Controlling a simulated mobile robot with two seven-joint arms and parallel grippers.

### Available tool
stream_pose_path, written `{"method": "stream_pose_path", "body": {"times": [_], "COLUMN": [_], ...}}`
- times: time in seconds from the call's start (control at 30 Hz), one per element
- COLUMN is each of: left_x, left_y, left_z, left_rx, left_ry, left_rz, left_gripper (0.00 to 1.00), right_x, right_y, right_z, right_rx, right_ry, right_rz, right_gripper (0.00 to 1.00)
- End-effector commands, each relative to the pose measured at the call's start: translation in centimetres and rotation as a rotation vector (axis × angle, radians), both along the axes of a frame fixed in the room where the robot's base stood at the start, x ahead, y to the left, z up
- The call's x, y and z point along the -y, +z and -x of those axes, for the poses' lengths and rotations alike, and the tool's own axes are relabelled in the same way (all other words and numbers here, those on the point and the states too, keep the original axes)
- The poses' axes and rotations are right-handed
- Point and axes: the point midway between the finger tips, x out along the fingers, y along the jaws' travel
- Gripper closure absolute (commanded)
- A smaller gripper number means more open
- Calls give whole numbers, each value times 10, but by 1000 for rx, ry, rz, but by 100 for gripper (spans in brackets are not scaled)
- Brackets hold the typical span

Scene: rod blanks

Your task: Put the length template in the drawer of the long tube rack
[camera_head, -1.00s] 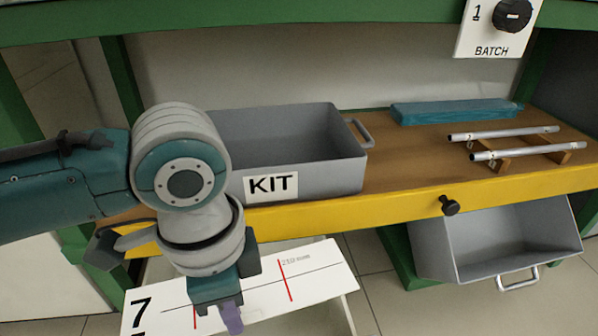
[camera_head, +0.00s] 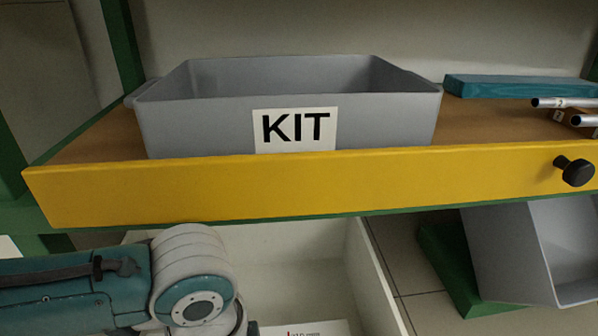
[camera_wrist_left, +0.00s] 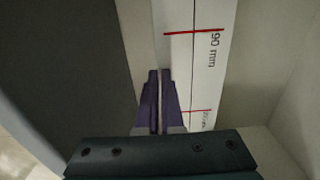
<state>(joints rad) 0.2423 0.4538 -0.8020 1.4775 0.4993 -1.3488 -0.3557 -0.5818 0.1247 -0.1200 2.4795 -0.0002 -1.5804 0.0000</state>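The length template is a white board with red lines and mm labels. In the left wrist view the template (camera_wrist_left: 207,75) runs up past my fingers, beside a pale wall. In the head view only a small part of the template (camera_head: 308,329) shows at the bottom edge, inside the open white drawer (camera_head: 372,275) below the yellow-edged shelf. My left gripper (camera_wrist_left: 161,75) has its purple fingers close together, with a thin pale strip between them that looks like the template's edge. In the head view my left arm hides the gripper. My right gripper is not in view.
A grey KIT bin (camera_head: 200,125) stands on the shelf, above the drawer. A teal block (camera_head: 515,87) and metal tubes (camera_head: 565,103) lie to its right. A black knob (camera_head: 574,171) sticks out of the yellow front (camera_head: 420,175). A grey bin (camera_head: 510,260) hangs lower right.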

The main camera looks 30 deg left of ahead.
Motion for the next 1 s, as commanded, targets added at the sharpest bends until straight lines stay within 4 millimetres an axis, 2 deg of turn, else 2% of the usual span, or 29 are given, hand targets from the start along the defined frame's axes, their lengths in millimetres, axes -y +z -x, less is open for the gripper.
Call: {"method": "stream_pose_path", "body": {"times": [0.03,0.23,0.43,0.87,0.9,1.0], "left_x": [0,0,0,0,0,0], "left_y": [-10,-22,-55,-58,-57,-56], "left_z": [0,0,0,0,-1,0], "left_rx": [1,1,0,1,1,1], "left_ry": [0,0,1,1,1,1], "left_rz": [0,0,0,1,0,0], "left_gripper": [100,100,100,100,92,80], "right_x": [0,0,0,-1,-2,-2], "right_y": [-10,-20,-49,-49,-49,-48], "right_z": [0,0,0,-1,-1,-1], "right_rx": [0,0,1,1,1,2], "right_ry": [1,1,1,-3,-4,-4], "right_rz": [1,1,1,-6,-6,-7], "right_gripper": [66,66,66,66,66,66]}}
